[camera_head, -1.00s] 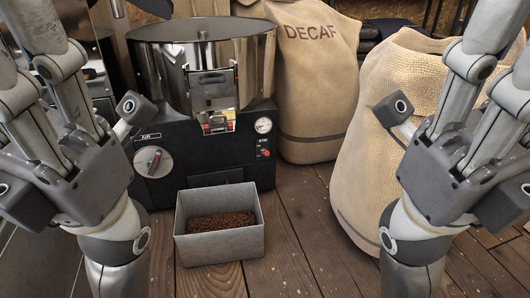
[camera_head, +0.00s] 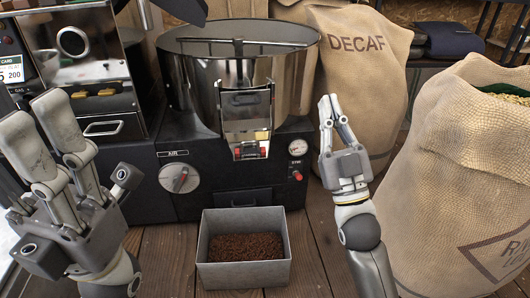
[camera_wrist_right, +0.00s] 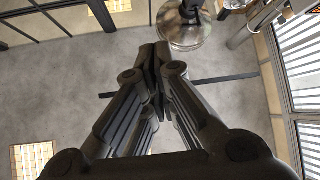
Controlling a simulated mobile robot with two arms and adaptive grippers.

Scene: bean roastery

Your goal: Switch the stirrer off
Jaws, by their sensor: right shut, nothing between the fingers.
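The cooler's black front panel (camera_head: 220,165) carries a small red switch (camera_head: 297,175) under a lettered label, below a white round gauge (camera_head: 298,147). The lettering looks like "STIR" but is small. Whether the switch is on or off I cannot tell. A stirrer arm (camera_head: 238,41) shows across the steel drum (camera_head: 200,75). My right gripper (camera_head: 330,100) is shut and empty, pointing up, to the right of the switch and apart from it. Its closed fingers (camera_wrist_right: 155,58) also show in the right wrist view, against the ceiling. My left gripper (camera_head: 34,108) is at the left, fingers apart, empty.
A dial marked "AIR" (camera_head: 180,178) sits on the panel's left. A grey metal box (camera_head: 245,275) of brown grounds or beans stands in front. A DECAF sack (camera_head: 365,85) and a larger open sack (camera_head: 440,165) stand to the right. Wooden floor shows between.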

